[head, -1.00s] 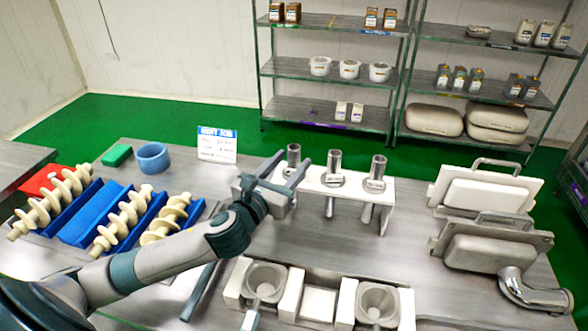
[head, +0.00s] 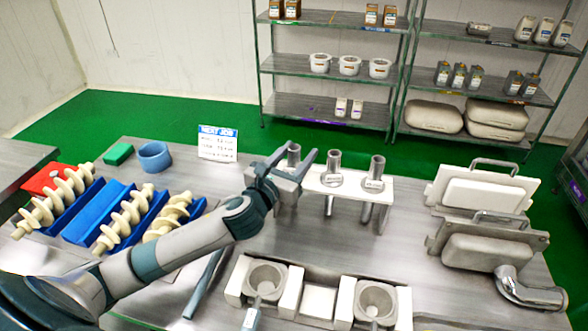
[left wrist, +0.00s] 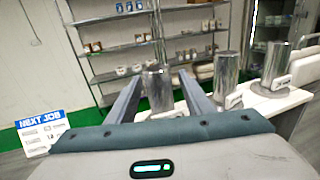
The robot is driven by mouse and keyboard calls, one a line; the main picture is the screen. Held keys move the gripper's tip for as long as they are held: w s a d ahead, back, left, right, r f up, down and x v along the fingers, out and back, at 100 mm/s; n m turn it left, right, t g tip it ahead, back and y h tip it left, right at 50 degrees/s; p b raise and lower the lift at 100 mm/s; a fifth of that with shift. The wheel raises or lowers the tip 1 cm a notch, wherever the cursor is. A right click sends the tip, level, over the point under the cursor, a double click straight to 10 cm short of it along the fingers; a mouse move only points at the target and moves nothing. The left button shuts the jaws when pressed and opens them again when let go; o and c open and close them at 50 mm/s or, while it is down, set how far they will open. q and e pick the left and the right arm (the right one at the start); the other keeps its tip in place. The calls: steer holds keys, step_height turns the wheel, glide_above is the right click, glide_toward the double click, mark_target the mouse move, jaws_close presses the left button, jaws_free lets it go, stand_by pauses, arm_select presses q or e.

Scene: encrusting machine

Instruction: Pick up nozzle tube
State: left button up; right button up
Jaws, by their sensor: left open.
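Three metal nozzle tubes stand upright in a white rack (head: 340,186): a left tube (head: 294,154), a middle tube (head: 333,162) and a right tube (head: 375,168). My left gripper (head: 296,157) is open at the left tube, with its fingers on either side of the tube's top. In the left wrist view, the left tube (left wrist: 158,88) stands between the two open fingers (left wrist: 160,82), with a gap visible on each side. The middle tube (left wrist: 226,78) and right tube (left wrist: 276,64) stand to the right. My right gripper is not in view.
A "NEXT JOB" sign (head: 217,144) stands left of the rack. White augers (head: 122,218) lie in blue trays at left. Hoppers (head: 265,280) stand in front of the rack, and metal-framed parts (head: 485,240) at right. Bare tabletop (head: 420,275) lies between.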

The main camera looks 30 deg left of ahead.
arm_select(q)
steer(key=shift+w+r, duration=0.1)
steer(key=shift+w, duration=0.8)
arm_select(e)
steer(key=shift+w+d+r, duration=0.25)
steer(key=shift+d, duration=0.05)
arm_select(q)
jaws_close()
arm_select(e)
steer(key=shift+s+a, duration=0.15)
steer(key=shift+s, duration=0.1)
